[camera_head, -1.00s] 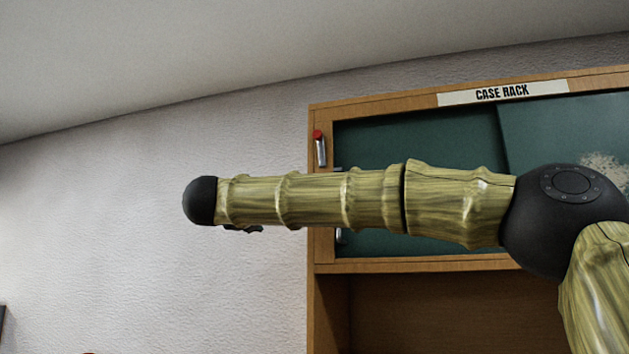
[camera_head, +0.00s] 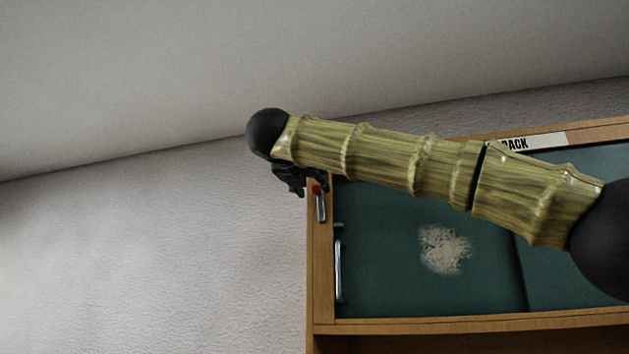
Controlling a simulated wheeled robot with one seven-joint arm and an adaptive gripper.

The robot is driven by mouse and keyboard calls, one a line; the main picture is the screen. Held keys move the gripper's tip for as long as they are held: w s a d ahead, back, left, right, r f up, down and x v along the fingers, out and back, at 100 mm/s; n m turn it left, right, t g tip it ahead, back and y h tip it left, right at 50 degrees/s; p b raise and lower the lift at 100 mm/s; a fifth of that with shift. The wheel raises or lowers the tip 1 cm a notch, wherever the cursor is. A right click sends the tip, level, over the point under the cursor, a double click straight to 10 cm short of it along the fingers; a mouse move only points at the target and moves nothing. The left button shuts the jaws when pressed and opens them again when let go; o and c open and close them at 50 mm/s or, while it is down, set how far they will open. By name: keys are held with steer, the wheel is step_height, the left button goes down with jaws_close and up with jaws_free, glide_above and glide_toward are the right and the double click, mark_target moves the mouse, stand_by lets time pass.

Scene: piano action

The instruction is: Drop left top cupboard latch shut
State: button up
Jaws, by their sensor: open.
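The latch (camera_head: 320,206) is a small metal lever with a red tip, on the left wooden frame of the top cupboard (camera_head: 321,270). It stands nearly upright, red end up. My gripper (camera_head: 296,188) is open and dark, at the cupboard's upper left corner, just left of and slightly above the latch's red tip in the picture. Whether it touches the latch I cannot tell. My arm's bamboo-like link hides part of the cupboard's top edge. The green left door (camera_head: 400,275) has a pale metal handle (camera_head: 338,263) near its left edge.
A partly covered sign (camera_head: 535,143) reading "RACK" is on the cupboard's top rail. A pale smudge (camera_head: 444,249) marks the green door. Bare wall (camera_head: 180,250) lies free to the left, with the ceiling (camera_head: 130,70) above.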

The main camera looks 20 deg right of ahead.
mark_target(315, 189)
steer(key=shift+p+x, duration=0.75)
steer(key=shift+x, duration=1.2)
steer(key=shift+a, duration=0.1)
jaws_close()
